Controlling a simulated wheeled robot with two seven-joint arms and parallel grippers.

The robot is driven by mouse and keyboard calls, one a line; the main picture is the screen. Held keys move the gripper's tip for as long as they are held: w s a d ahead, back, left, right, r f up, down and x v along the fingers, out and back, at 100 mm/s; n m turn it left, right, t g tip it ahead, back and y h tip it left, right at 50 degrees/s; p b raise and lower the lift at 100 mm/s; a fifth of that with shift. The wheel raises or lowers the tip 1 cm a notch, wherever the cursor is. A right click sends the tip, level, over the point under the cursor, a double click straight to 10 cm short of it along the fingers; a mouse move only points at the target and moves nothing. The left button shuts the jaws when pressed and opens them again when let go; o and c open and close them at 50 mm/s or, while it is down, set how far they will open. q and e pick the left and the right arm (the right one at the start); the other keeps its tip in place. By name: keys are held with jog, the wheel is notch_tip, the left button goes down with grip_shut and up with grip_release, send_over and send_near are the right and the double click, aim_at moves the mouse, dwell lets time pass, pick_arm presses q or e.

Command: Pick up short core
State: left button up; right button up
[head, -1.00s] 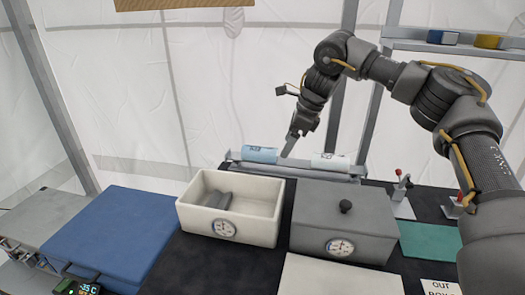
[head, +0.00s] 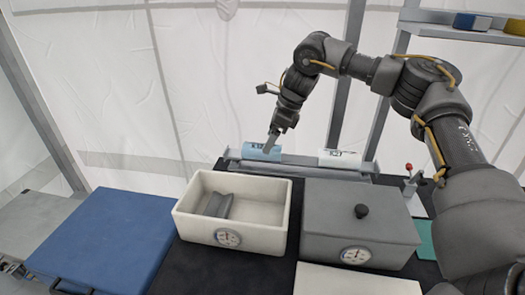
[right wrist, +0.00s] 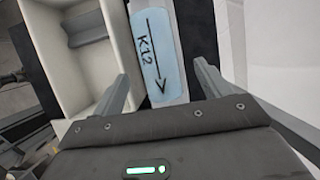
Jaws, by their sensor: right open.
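A pale blue core (head: 255,154) lies on the rack (head: 300,166) behind the boxes. A white core (head: 343,158) lies on the same rack to its right. They look similar in length in the head view, so I cannot tell by size which is the short one. My right gripper (head: 270,146) is open and points down at the right part of the blue core. In the right wrist view, the blue core (right wrist: 160,60), marked "K12" with an arrow, lies between and beyond the open fingers (right wrist: 162,88). Contact is not clear. My left gripper is not in view.
An open cream box (head: 270,238) with a dial and a grey cradle (head: 218,204) inside stands in front of the rack. A closed grey box (head: 400,230) with a black knob is to its right. A blue case (head: 105,238) is at left.

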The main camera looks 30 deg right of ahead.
jog(key=shift+w+a+f, duration=0.15)
jog(key=shift+w+f, duration=0.05)
jog(key=shift+f, duration=0.1)
jog(key=shift+a, duration=0.1)
jog(key=shift+s+a, duration=0.1)
jog(key=shift+a+f+p, duration=0.15)
jog(key=shift+f+p, duration=0.2)
jog(key=shift+p, duration=0.1)
jog(key=p+x, duration=0.1)
jog(key=x, duration=0.3)
jog(key=shift+w, duration=0.2)
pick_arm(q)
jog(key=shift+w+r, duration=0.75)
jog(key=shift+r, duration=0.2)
pick_arm(e)
jog(key=shift+s, duration=0.1)
jog(key=shift+c, duration=0.5)
jog(key=c, duration=1.1)
jog(key=shift+c, duration=0.2)
